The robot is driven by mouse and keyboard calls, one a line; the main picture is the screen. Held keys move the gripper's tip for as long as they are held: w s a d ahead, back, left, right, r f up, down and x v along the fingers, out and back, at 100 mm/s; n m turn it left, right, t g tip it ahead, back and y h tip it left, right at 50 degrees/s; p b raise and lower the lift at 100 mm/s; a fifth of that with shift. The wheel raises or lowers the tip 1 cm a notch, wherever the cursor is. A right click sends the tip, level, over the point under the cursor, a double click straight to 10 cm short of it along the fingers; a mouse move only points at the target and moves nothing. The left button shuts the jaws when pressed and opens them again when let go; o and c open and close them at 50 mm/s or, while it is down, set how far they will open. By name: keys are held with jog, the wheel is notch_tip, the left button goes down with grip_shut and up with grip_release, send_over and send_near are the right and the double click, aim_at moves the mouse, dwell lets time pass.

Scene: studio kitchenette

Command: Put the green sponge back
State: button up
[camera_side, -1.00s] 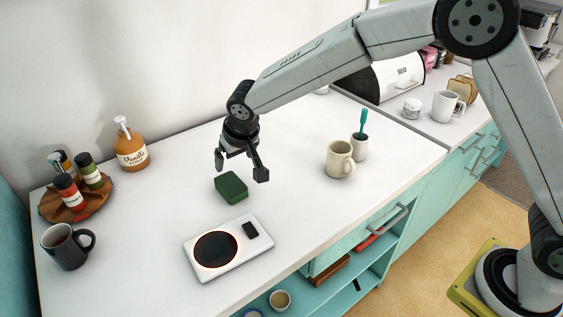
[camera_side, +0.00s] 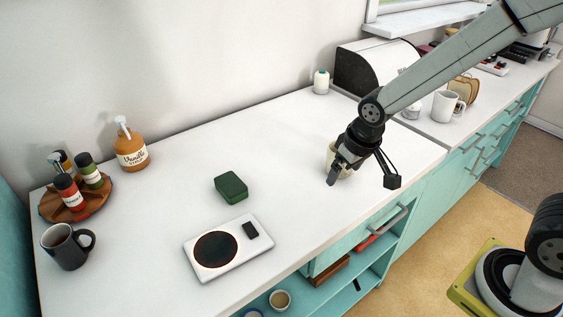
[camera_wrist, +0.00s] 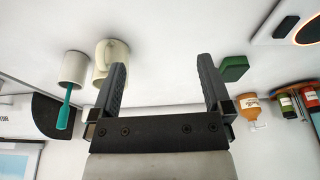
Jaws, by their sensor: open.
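The green sponge (camera_side: 231,187) lies on the white counter, behind the white hot plate. It also shows in the wrist view (camera_wrist: 234,68), just right of the right finger. My gripper (camera_side: 362,181) is open and empty, well to the right of the sponge. In the side view it is in front of the cream mug (camera_side: 331,158), hiding most of it. In the wrist view the jaws (camera_wrist: 158,75) are spread apart with bare counter between them, and the mug (camera_wrist: 108,60) is partly behind the left finger.
A cup with a teal brush (camera_wrist: 72,68) stands beside the cream mug. A dark mug (camera_side: 68,248), wooden spice tray (camera_side: 92,207) and vanilla bottle (camera_side: 131,150) stand left.

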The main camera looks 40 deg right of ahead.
jog(key=s+d+f, duration=0.1)
jog(key=s+d, duration=0.2)
jog(key=s, duration=0.5)
jog(key=shift+d+f, duration=0.15)
jog(key=shift+f, duration=0.05)
